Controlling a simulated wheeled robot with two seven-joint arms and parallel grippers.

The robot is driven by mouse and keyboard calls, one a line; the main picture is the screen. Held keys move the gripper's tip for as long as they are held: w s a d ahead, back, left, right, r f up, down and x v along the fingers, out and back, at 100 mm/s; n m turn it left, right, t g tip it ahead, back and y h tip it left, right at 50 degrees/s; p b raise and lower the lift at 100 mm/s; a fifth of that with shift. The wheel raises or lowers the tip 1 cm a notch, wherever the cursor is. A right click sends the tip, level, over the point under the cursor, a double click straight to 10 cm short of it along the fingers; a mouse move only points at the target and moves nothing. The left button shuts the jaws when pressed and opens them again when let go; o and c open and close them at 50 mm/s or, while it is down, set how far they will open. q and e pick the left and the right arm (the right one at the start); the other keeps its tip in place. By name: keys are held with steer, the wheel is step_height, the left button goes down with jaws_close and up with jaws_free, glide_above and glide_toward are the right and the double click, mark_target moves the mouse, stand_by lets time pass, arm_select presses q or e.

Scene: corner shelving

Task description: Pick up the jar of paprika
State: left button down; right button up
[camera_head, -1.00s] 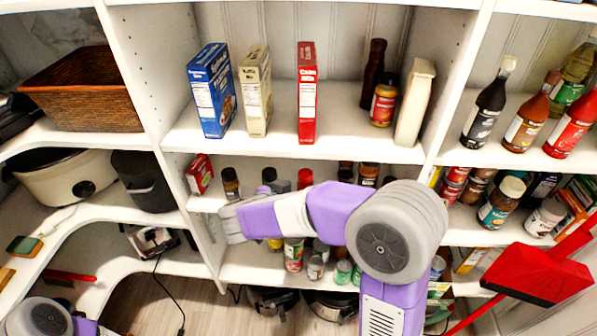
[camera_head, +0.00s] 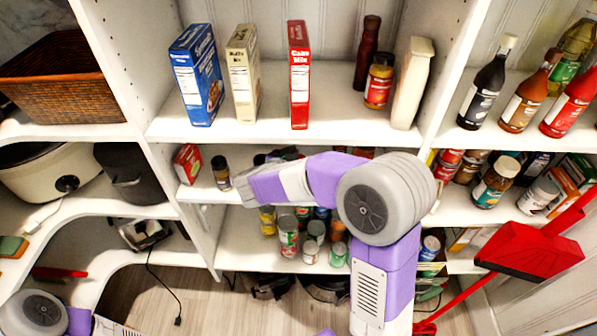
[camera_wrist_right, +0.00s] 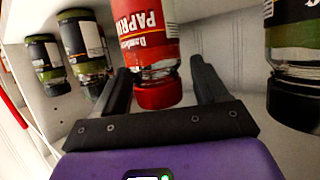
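The paprika jar (camera_wrist_right: 150,35), with a red label and red cap, shows upside down at the top middle of the right wrist view. My right gripper (camera_wrist_right: 160,68) is open, with one dark finger on each side of the jar's cap end. A gap shows beside the right finger; I cannot tell whether the left finger touches the jar. In the head view my right arm reaches left across the spice shelf, and I cannot make out the paprika jar there. My left gripper is out of view; only part of that arm shows at the bottom left.
Dark-labelled jars stand to the left (camera_wrist_right: 82,45) and right (camera_wrist_right: 292,70) in the wrist view. In the head view, a dark-capped jar (camera_head: 221,173) and red box (camera_head: 188,164) stand left of the arm. Cans (camera_head: 288,236) stand below; boxes (camera_head: 299,75) stand above.

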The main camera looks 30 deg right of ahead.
steer(key=c, duration=1.1)
steer(key=shift+r, duration=0.1)
